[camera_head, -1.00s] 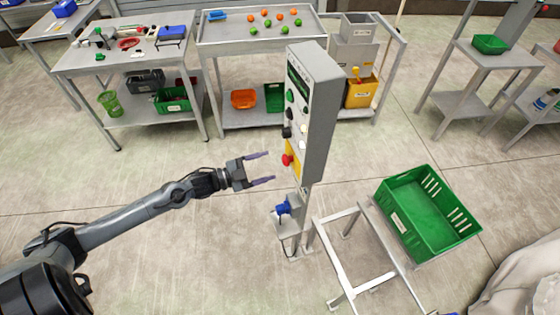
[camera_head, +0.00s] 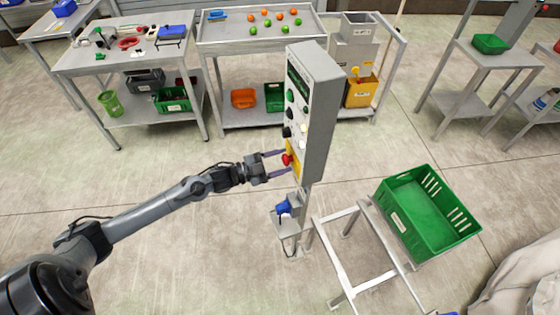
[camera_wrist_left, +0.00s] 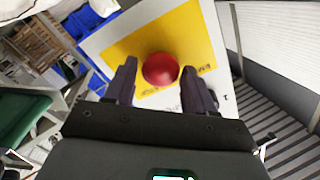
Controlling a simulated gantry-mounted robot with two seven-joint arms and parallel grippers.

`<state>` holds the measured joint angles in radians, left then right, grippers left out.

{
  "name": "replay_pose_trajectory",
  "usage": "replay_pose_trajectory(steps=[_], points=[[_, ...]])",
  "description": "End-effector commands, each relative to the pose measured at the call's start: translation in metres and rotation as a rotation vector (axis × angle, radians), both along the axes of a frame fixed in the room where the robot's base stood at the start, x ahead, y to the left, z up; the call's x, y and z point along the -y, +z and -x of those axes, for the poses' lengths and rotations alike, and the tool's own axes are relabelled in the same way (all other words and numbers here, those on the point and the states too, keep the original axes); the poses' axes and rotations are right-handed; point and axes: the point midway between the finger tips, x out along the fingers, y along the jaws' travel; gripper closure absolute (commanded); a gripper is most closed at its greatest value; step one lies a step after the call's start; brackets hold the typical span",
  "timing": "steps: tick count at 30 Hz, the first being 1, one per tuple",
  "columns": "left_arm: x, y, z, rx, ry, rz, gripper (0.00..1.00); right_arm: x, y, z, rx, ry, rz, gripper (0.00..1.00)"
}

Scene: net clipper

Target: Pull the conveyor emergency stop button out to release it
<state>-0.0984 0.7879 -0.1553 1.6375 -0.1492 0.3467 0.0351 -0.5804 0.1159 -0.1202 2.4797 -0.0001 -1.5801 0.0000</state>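The red emergency stop button (camera_head: 287,160) sits on a yellow plate (camera_head: 295,168) low on the front of the grey control box (camera_head: 318,120). My left gripper (camera_head: 279,162) is open, with its fingertips on either side of the button at the panel. In the left wrist view the red button (camera_wrist_left: 160,69) lies between the two dark fingers (camera_wrist_left: 160,85), with a gap on each side. The yellow plate (camera_wrist_left: 130,48) shows behind it. I cannot tell how close the fingertips are to the panel. My right gripper is not in view.
A blue device (camera_head: 283,208) sits on a small bracket below the box. A green crate (camera_head: 425,215) stands on a metal frame to the right. Tables with bins and fruit-like balls stand behind. The floor left of the box is clear.

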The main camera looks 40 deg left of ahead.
Motion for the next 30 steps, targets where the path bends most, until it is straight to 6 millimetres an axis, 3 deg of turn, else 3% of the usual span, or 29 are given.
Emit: replay_pose_trajectory(steps=[1, 10, 20, 28, 29, 30], points=[[0.000, 0.000, 0.000, 0.000, 0.000, 0.000, 0.54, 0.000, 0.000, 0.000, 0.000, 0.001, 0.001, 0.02], [0.000, 0.000, 0.000, 0.000, 0.000, 0.000, 1.00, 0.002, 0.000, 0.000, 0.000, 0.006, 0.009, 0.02], [-0.006, 0.003, 0.013, -0.002, 0.000, 0.000, 1.00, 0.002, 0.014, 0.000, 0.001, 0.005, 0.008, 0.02], [-0.007, 0.001, 0.013, 0.003, -0.001, 0.001, 1.00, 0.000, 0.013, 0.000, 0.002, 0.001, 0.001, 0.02], [-0.007, 0.001, 0.013, 0.004, -0.002, 0.001, 0.53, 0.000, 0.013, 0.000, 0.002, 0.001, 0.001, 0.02], [-0.007, 0.001, 0.013, 0.004, -0.002, 0.001, 0.47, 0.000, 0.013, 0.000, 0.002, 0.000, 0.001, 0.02]])
